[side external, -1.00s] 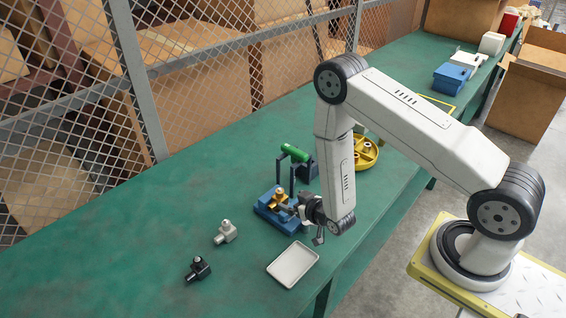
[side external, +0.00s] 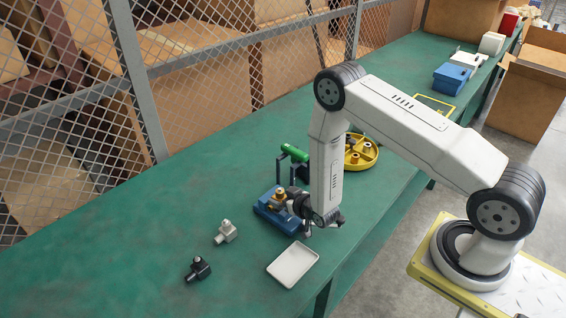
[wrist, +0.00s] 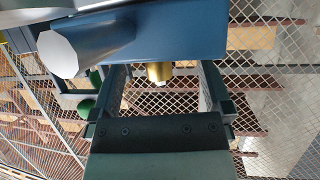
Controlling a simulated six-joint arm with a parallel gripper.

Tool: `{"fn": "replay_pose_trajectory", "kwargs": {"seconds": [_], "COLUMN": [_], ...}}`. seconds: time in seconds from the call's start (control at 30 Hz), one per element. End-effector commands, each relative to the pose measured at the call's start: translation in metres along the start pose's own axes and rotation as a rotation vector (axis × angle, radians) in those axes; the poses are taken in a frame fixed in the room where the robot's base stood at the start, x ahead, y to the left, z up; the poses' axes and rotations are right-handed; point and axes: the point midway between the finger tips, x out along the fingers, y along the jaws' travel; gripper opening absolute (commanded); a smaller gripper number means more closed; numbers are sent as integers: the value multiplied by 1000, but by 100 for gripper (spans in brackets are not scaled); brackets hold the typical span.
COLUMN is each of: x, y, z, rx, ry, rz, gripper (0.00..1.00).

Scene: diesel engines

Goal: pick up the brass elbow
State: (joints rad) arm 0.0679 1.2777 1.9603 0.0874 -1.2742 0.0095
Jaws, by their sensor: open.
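The brass elbow (side external: 279,193) sits on top of the blue fixture (side external: 268,216) on the green bench, at the centre of the side view. In the wrist view the brass elbow (wrist: 160,71) shows as a short gold cylinder with a pale tip, below a blue block. My gripper (wrist: 162,78) is open, with one dark finger on each side of the brass. I see gaps between the brass and both fingers. In the side view my gripper (side external: 291,203) is right beside the elbow and partly hides it and the fixture.
A white elbow (side external: 226,232) and a black elbow (side external: 198,269) lie left of the fixture. A white tray (side external: 293,265) lies in front. A green cylinder (side external: 295,153) on a stand is close behind, and a yellow round tray (side external: 372,153) is farther right. The left bench is clear.

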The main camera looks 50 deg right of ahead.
Motion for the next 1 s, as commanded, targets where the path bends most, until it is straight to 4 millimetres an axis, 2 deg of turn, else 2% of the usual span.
{"fn": "replay_pose_trajectory", "kwargs": {"seconds": [0.1, 0.3, 0.83, 0.87, 1.0], "x": [12, 23, 24, 24, 24], "y": [0, 0, 0, 0, 0], "z": [0, 0, 0, 0, 0], "rx": [0, 0, 0, 0, 0], "ry": [1, -1, -1, -1, 0], "rz": [0, 0, -1, 0, -1], "gripper": [100, 100, 100, 94, 49]}}
